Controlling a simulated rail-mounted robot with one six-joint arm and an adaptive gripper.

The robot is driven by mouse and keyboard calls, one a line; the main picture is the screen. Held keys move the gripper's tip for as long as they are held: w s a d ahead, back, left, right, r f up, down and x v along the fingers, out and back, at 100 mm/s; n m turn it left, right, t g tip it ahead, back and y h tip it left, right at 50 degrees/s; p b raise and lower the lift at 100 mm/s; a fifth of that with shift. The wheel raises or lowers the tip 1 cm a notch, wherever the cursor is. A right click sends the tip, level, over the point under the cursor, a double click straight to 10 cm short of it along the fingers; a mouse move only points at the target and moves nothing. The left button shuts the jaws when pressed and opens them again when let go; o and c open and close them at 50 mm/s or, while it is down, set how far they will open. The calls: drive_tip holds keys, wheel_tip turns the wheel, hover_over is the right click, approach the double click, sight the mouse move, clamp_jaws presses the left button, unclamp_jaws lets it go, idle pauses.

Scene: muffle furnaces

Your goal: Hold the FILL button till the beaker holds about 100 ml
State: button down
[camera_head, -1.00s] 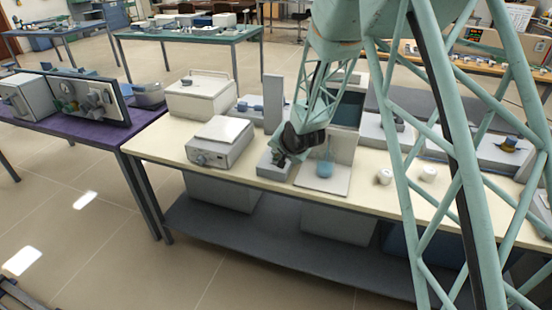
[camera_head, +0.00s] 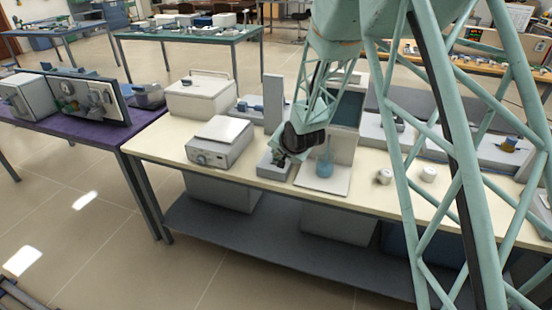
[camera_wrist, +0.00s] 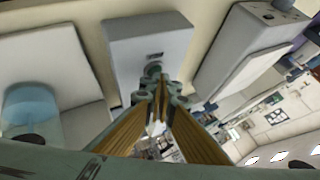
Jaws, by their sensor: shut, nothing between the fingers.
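The beaker (camera_head: 325,168) stands upright on a pale base plate (camera_head: 334,184) and holds blue liquid; its graduations are too small to read. In the wrist view the beaker (camera_wrist: 31,108) is at the left edge, partly cut off. A low grey button box (camera_wrist: 148,32) lies ahead of my gripper (camera_wrist: 157,82), with a small dark label and a round button (camera_wrist: 153,69) near its front. My gripper is shut and empty, its fingertips at the button; contact looks likely but the fingers partly hide it. In the head view my gripper (camera_head: 280,158) is over the button box (camera_head: 270,168), left of the beaker.
A grey-white instrument (camera_head: 220,141) stands left of the button box, with a white box (camera_head: 201,95) behind it. A tall grey post (camera_head: 273,103) rises behind my gripper.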

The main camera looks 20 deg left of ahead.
drive_tip(key=shift+r, duration=0.1)
drive_tip(key=shift+r+p, duration=0.45)
drive_tip(key=shift+r, duration=0.3)
drive_tip(key=shift+r+p, duration=1.4)
drive_tip(key=shift+r, duration=1.15)
drive_tip(key=shift+a, duration=0.15)
